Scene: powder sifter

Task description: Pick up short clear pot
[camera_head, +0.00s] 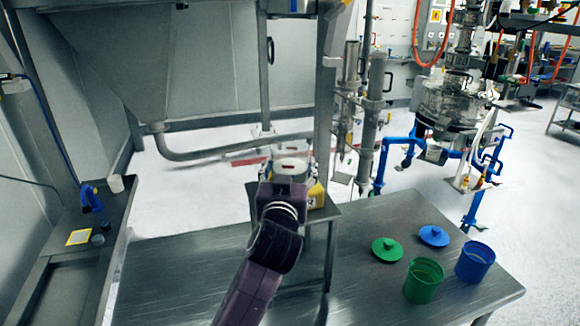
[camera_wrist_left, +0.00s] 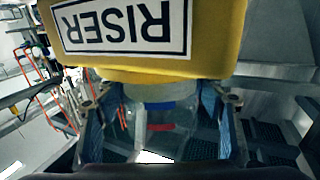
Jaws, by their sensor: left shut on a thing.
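The short clear pot (camera_wrist_left: 172,128) is in the left wrist view, between the two fingers of my left gripper (camera_wrist_left: 161,100). It is see-through, with a blue band and a red mark showing. My left gripper is shut on it, one blue-padded finger at each side. The yellow riser (camera_wrist_left: 200,62), its label upside down in this view, adjoins the pot; I cannot tell whether they touch. In the head view my left arm reaches up from the bottom, and its gripper (camera_head: 290,172) partly hides the pot and riser (camera_head: 316,194). My right gripper is not in view.
The riser is on a small metal stand (camera_head: 325,212) beside a steel post. On the metal table (camera_head: 350,285) at right are green and blue pots (camera_head: 423,281) (camera_head: 474,262) and their lids (camera_head: 387,249) (camera_head: 433,235). A large hopper (camera_head: 190,60) stands behind.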

